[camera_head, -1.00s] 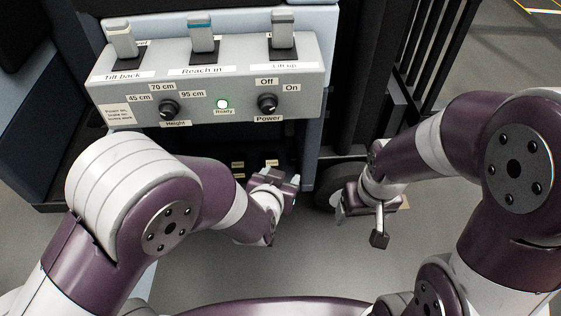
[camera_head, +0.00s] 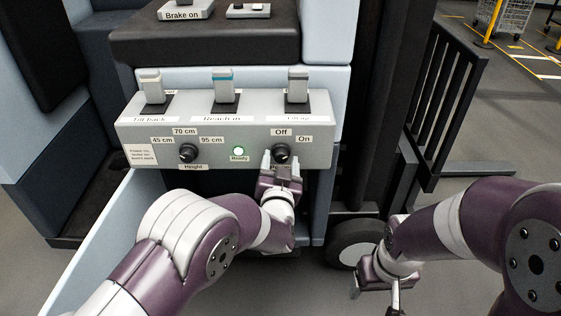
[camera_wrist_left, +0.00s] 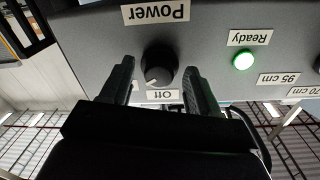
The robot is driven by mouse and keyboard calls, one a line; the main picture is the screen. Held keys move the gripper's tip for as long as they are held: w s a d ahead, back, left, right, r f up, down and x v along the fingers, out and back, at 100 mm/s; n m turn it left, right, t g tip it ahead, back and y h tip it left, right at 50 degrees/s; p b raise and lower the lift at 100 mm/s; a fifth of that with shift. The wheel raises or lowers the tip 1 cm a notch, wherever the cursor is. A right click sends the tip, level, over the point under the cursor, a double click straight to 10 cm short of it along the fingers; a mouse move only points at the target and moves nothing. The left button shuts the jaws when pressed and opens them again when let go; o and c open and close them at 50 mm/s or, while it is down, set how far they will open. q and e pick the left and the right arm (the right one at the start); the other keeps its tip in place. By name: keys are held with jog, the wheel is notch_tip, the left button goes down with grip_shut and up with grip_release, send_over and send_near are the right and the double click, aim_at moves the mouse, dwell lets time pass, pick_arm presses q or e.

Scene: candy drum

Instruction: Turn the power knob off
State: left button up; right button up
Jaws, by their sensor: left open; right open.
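The black power knob (camera_head: 281,152) sits on the grey control panel (camera_head: 128,130), under the "Off" and "On" labels. My left gripper (camera_head: 281,162) is open at the knob. In the left wrist view, which shows the panel upside down, the knob (camera_wrist_left: 158,63) lies between the two open fingers of my left gripper (camera_wrist_left: 158,80), with gaps seen on both sides. I cannot tell the depth of the fingers around it. The white pointer mark faces toward the lower left there, near the "Off" label (camera_wrist_left: 162,95). My right gripper (camera_head: 378,288) is open, low and away from the panel.
The green Ready light (camera_head: 238,151) is lit. The height knob (camera_head: 188,153) is to its left. Three levers stand on the panel top, including the right lever (camera_head: 298,86) above the power knob. A black wheel (camera_head: 354,240) is at lower right.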

pick_arm(q)
jog(key=shift+w, duration=0.3)
jog(key=c, duration=0.8)
jog(key=shift+s+r, duration=0.1)
jog(key=shift+r, duration=0.05)
jog(key=shift+c, duration=1)
